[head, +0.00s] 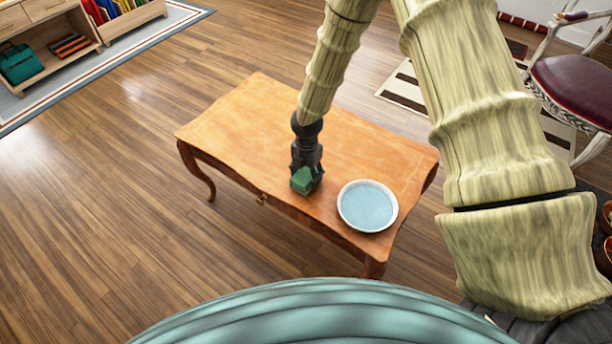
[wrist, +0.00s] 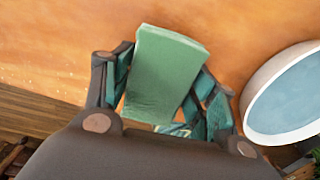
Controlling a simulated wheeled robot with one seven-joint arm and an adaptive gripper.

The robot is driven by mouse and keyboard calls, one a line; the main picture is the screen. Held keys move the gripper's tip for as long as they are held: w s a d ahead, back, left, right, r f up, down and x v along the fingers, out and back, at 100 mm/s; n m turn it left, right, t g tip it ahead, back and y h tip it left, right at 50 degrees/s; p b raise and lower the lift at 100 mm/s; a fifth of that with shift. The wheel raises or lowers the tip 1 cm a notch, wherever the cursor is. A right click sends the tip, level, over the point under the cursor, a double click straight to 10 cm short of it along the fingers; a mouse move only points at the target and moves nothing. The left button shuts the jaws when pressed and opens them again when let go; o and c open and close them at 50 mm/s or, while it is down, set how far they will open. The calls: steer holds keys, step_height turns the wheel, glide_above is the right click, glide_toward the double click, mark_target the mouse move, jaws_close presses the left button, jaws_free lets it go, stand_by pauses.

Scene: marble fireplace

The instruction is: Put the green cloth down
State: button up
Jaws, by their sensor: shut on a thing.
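The green cloth (head: 302,180) is a small folded block, held at the end of my gripper (head: 306,172). In the wrist view the cloth (wrist: 163,75) sits between the two fingers of my gripper (wrist: 160,95), which are shut on it. In the head view the cloth appears over the front middle of the wooden table (head: 245,125), left of a round dish. I cannot tell whether the cloth touches the tabletop.
A round dish (head: 367,206) with a pale rim and blue inside stands on the table, close to the right of my gripper. The table's left and back parts are bare. A chair (head: 575,90) with a dark red seat stands at the right.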

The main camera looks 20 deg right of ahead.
mark_target(307, 173)
steer(key=shift+f, duration=0.3)
steer(key=shift+f, duration=0.1)
steer(key=o, duration=0.9)
step_height(307, 173, up, 12)
steer(key=p, duration=0.1)
stand_by(0.5)
